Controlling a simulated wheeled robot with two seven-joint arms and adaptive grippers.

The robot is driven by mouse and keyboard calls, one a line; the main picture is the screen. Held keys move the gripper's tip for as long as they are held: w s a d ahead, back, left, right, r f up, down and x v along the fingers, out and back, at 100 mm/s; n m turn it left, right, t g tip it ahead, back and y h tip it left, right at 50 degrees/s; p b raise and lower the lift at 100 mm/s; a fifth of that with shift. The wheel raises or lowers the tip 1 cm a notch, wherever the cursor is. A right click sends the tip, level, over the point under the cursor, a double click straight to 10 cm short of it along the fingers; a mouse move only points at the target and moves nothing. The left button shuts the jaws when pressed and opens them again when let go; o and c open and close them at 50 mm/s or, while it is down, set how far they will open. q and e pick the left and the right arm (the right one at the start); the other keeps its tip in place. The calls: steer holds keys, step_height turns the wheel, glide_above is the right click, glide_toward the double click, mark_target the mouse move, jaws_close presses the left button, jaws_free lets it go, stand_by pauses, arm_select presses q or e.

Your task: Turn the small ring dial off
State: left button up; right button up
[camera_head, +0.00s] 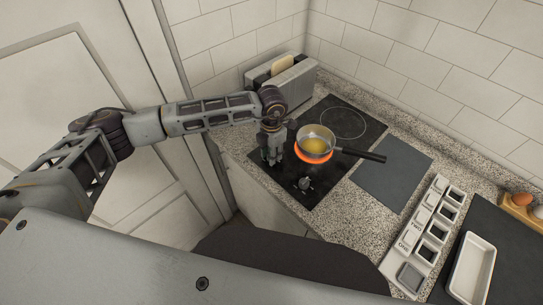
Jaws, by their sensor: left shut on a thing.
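The black cooktop (362,148) is set in the speckled counter. Its small front ring (313,158) glows orange-red under a pan (319,137) with something yellow in it. The pan's dark handle points right. My left gripper (270,160) reaches down over the cooktop's left front part, left of the pan, and is shut on a dial there. The gripper hides that dial, so its setting cannot be seen. Another dial (305,184) stands free near the front edge, right of my gripper. My right gripper is not in view.
A toaster (281,78) with bread stands behind my left forearm. A grey mat (391,171) lies right of the cooktop. Farther right are a white rack of square compartments (413,229), a white tray (472,268) and a wooden egg holder (520,211). The pan handle extends over the mat.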

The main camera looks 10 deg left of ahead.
arm_select(q)
steer(key=n+b, duration=0.1)
steer(key=n, duration=0.2)
steer(key=shift+b, duration=0.4)
steer(key=shift+w+n+b, duration=0.1)
steer(key=shift+n+b, duration=0.4)
steer(key=shift+n, duration=0.7)
steer(key=o, duration=1)
steer(key=shift+o, duration=0.2)
steer(key=shift+r, duration=0.2)
step_height(320, 180, up, 12)
steer(key=shift+f, duration=0.2)
